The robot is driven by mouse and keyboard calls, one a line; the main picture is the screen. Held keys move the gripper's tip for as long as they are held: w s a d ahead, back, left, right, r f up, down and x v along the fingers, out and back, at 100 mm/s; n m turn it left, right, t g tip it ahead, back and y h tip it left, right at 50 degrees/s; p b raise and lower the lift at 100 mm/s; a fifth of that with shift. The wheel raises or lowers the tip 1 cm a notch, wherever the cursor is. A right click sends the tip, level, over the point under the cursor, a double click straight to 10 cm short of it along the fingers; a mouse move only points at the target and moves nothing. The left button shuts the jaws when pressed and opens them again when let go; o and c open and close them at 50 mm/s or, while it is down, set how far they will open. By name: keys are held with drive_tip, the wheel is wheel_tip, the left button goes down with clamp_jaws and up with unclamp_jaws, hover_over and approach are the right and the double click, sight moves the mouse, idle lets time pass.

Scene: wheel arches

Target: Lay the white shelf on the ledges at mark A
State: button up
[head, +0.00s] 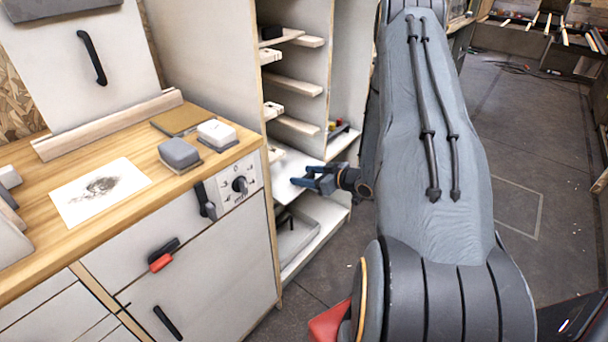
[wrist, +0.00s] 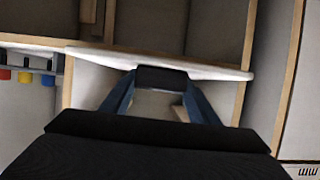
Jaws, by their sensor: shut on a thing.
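The white shelf (head: 284,169) is a flat panel part-way inside the open cabinet bay, below the wooden ledges. My gripper (head: 303,183) is shut on its front edge. In the wrist view the shelf (wrist: 215,69) shows as a pale strip across the bay, slightly tilted in the picture, with my gripper (wrist: 160,79) at its middle. Wooden ledges (head: 296,85) stick out from the bay's side walls at several heights. Small dark marks show on some left ledge ends (head: 271,108), but I cannot read which is A. I cannot tell whether the shelf touches any ledge.
A grey tray (head: 297,238) lies in the cabinet bottom under the shelf. The wooden-topped counter (head: 120,225) with a knob panel (head: 239,185) stands to the left. The floor (head: 530,130) at right is mostly open.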

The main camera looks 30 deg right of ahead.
drive_tip(key=shift+d, duration=0.1)
drive_tip(key=o, duration=1.4)
drive_tip(key=v, duration=0.8)
